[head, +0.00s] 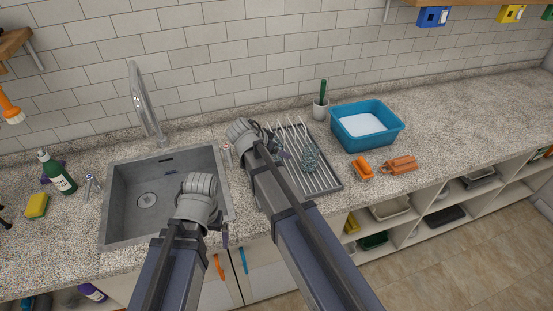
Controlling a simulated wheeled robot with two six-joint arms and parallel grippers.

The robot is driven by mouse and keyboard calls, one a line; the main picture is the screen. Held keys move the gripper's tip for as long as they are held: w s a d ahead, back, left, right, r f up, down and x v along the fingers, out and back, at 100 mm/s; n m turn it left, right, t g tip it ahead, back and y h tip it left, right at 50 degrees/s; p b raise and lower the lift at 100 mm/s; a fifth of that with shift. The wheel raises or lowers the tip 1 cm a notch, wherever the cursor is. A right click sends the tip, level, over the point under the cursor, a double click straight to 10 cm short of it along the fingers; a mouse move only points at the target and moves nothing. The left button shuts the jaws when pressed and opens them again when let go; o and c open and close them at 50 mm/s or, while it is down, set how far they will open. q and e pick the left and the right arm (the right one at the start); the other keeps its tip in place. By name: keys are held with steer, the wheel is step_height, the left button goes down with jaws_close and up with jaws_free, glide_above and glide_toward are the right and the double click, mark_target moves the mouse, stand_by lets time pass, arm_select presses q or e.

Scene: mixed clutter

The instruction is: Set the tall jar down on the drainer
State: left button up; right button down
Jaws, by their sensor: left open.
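The drainer (325,183) is a dark tray with pale upright wires, on the counter right of the sink. A grey-green, patterned object (311,158), possibly the tall jar, appears upright at the drainer. I cannot tell whether it touches the drainer. My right gripper (279,153) is at the left part of the drainer, left of this object. My own arm hides much of it, so its jaws and any hold are unclear. My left gripper (225,236) is low by the sink's front right corner, open, well away from the drainer, with nothing visible in it.
The grey sink (122,205) with a tall tap (146,105) lies left. A blue basin (367,125), an orange brush (361,168) and another orange item (400,165) lie right of the drainer. A pot with a green handle (321,106) stands behind. The far right counter is clear.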

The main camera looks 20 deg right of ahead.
step_height(320, 180, down, 3)
steer(key=shift+f+b, duration=0.2)
steer(key=shift+b, duration=1.05)
steer(key=shift+r, duration=0.15)
jaws_free()
